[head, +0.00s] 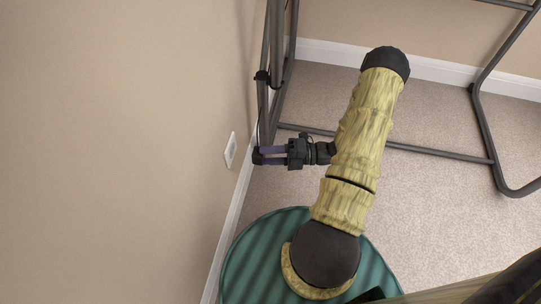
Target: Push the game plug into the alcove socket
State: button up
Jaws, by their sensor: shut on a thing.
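The alcove socket (230,150) is a white plate with a greyish face, low on the beige wall left of my gripper. The fingers are shut on the small dark game plug (257,155). The plug is mostly hidden between the fingertips, and its prongs cannot be made out. A gap shows in the picture between the plug and the socket plate. A thin dark cable (259,105) runs down from the metal frame towards the plug.
A grey tubular metal frame (291,60) stands behind my gripper, with a low bar (420,150) crossing to the right. A white baseboard (238,195) runs along the wall foot. Beige carpet (440,220) is clear at right.

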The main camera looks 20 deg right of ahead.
jog(key=w+a+b, duration=0.1)
jog(key=a, duration=0.1)
jog(key=w+a+b, duration=0.1)
jog(key=w+a, duration=0.1)
jog(key=shift+w+a, duration=0.2)
jog(key=shift+a, duration=0.05)
jog(key=shift+p, duration=1.65)
dwell(2.0)
jog(key=shift+w+a, duration=0.3)
jog(key=shift+w, duration=0.05)
dwell(0.5)
jog(key=o, duration=1)
jog(key=p+v, duration=0.6)
jog(key=v, duration=1.1)
jog(key=shift+d, duration=0.2)
